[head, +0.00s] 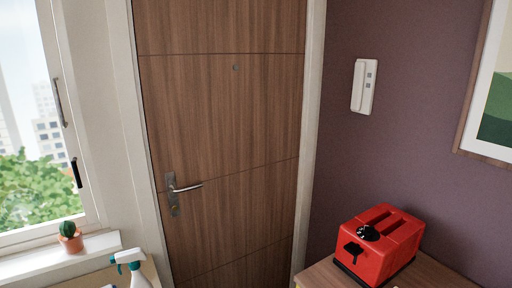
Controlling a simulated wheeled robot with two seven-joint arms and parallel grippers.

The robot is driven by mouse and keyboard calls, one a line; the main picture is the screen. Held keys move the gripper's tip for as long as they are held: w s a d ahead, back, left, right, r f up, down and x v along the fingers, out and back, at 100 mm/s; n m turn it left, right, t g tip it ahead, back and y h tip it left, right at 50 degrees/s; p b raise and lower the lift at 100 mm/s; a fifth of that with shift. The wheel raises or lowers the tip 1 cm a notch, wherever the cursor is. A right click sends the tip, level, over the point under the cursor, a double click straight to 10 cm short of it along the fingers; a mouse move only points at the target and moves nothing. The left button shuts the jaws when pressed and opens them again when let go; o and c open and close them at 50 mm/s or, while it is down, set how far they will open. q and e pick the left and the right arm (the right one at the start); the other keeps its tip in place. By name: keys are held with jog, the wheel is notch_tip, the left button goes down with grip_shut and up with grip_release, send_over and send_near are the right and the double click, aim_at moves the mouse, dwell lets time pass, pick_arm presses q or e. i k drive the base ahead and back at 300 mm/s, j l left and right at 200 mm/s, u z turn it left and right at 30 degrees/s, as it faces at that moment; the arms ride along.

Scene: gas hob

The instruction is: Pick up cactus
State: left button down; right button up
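A small green cactus (67,229) stands upright in a terracotta-coloured pot (71,243). The pot sits on the white window sill (100,243) at the lower left of the head view, near the sill's right part. Neither of my grippers shows in the head view, so their place relative to the cactus cannot be seen.
A white and teal spray bottle (133,268) stands just right of and below the sill. A wooden door (228,125) fills the middle. A red toaster (385,246) sits on a wooden surface (325,276) at the lower right. The window (35,130) is behind the cactus.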

aim_at(70, 238)
jog(key=u, duration=1.3)
jog(key=i+z, duration=0.1)
jog(key=l, duration=0.05)
